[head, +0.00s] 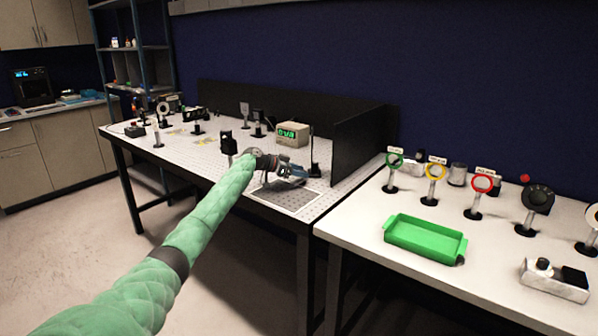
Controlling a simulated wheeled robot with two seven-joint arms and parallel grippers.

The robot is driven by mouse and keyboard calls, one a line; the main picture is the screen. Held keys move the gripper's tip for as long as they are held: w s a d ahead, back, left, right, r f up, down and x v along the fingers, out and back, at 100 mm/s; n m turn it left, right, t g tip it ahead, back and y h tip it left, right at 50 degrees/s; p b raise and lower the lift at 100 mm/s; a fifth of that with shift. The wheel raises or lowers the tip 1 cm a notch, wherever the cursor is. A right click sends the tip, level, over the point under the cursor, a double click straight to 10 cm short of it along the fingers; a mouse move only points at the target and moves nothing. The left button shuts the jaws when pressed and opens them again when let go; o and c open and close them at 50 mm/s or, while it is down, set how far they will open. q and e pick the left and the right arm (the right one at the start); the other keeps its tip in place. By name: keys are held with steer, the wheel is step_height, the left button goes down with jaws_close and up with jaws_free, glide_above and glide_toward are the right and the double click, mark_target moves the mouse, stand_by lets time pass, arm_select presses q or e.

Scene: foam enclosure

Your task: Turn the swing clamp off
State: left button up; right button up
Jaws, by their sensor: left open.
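My left arm, in a green padded sleeve, reaches in from the lower left over the perforated white table. Its gripper (300,173) is open above the front right of that table, near a grey perforated plate (288,198). A dark upright device with a thin post (315,168) stands just right of the gripper, close to the black panel. I cannot tell for sure whether this is the swing clamp, nor what state it is in. The view is too small to show whether the gripper touches anything. My right gripper is not in view.
A beige box with a green display (292,133) stands behind the gripper. A black panel (362,142) closes off the table's right side. Several post-mounted optics stand further left. The right table holds a green tray (425,238) and ring-shaped mounts, including a red one (482,184).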

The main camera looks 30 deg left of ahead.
arm_select(q)
steer(key=shift+c, duration=0.2)
steer(key=c, duration=0.9)
